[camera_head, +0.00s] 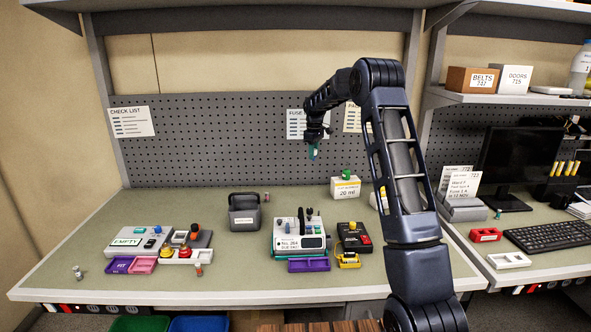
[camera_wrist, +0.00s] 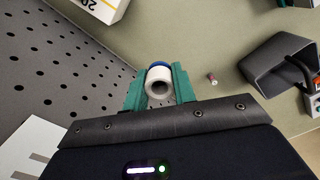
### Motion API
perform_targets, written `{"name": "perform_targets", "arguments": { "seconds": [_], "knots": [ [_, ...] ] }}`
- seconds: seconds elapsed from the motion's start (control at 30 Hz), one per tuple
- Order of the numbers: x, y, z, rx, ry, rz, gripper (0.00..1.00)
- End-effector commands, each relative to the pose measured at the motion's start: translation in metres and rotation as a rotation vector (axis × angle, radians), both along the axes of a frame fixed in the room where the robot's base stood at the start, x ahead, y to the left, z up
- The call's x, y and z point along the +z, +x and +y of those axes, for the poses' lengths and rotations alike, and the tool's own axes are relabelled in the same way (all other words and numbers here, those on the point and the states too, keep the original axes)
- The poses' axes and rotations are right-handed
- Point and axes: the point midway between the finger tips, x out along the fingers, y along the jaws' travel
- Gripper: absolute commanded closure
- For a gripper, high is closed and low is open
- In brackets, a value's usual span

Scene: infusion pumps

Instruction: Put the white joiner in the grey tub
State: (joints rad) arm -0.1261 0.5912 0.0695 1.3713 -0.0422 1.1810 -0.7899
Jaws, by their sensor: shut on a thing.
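My gripper (camera_head: 313,151) is high above the back of the bench, in front of the pegboard, to the right of the grey tub (camera_head: 244,214) and well above it. In the wrist view its teal fingers (camera_wrist: 159,90) are shut on the white joiner (camera_wrist: 159,86), a short hollow white cylinder with a blue part behind it. The joiner is too small to make out in the head view. The grey tub stands on the bench with a pale label on its front and a dark handle. Part of it shows at the right of the wrist view (camera_wrist: 280,72).
A small pinkish piece (camera_wrist: 211,78) stands by the tub. A white pump (camera_head: 300,238), a black box (camera_head: 353,237) and a "20 ml" box (camera_head: 345,188) stand to the tub's right. Coloured trays and a panel (camera_head: 140,240) are at left. The pegboard (camera_head: 220,150) is close behind my gripper.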

Motion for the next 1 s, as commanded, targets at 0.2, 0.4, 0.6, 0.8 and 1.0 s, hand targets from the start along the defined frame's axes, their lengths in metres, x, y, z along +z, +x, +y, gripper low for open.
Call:
{"name": "perform_targets", "arguments": {
  "seconds": [0.2,0.4,0.6,0.8,1.0],
  "knots": [
    [0.005,-0.013,0.044,-0.129,-0.001,0.000,0.95],
    [0.006,-0.035,0.105,-0.341,-0.005,0.000,0.95],
    [0.008,-0.062,0.163,-0.555,-0.008,0.000,0.95],
    [0.010,-0.094,0.219,-0.770,-0.012,-0.002,0.95],
    [0.010,-0.125,0.265,-0.963,-0.015,-0.005,0.95]
  ]
}}
